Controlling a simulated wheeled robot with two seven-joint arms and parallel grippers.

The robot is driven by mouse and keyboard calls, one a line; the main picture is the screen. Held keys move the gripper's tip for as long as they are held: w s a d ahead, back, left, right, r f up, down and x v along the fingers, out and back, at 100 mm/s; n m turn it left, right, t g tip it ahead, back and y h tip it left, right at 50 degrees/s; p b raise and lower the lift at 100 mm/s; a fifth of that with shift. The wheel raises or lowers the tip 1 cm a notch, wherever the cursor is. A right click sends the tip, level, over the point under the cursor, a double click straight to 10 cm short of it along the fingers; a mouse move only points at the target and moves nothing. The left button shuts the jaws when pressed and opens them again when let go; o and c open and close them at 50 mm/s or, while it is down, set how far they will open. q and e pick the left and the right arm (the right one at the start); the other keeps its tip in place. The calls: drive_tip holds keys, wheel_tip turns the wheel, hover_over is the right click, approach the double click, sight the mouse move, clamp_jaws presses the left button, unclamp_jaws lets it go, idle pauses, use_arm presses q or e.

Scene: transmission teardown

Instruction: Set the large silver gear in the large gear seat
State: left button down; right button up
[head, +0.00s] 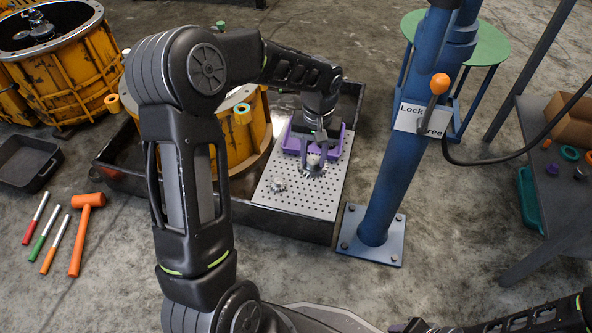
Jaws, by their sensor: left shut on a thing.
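My left gripper (313,152) points down over the perforated silver plate (327,199) and is shut on a silver gear (313,170), most likely the large one. The fingers hide part of this gear, and I cannot tell whether it touches the plate. A smaller silver gear (278,185) sits on the plate to the left of it. I cannot make out the large gear seat. My right gripper shows only as a dark piece at the bottom edge, and its jaws cannot be read.
The plate lies in a dark tray (290,226) beside a yellow housing (247,150), partly behind my left arm. A blue post (385,185) stands to the right. An orange mallet (84,225) and several coloured-handled tools lie on the floor at left. A grey table (560,195) stands at far right.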

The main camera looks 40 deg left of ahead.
use_arm(q)
drive_tip(key=w+d+r+m, duration=0.2)
drive_tip(key=d+r, duration=0.3)
drive_tip(key=r, duration=0.2)
drive_tip(key=w+d+r+m, duration=0.2)
drive_tip(key=w+d+r, duration=0.1)
drive_tip(key=d+r, duration=0.3)
drive_tip(key=shift+r+m, duration=0.3)
drive_tip(key=shift+r, duration=0.1)
drive_tip(key=shift+w+d, duration=0.1)
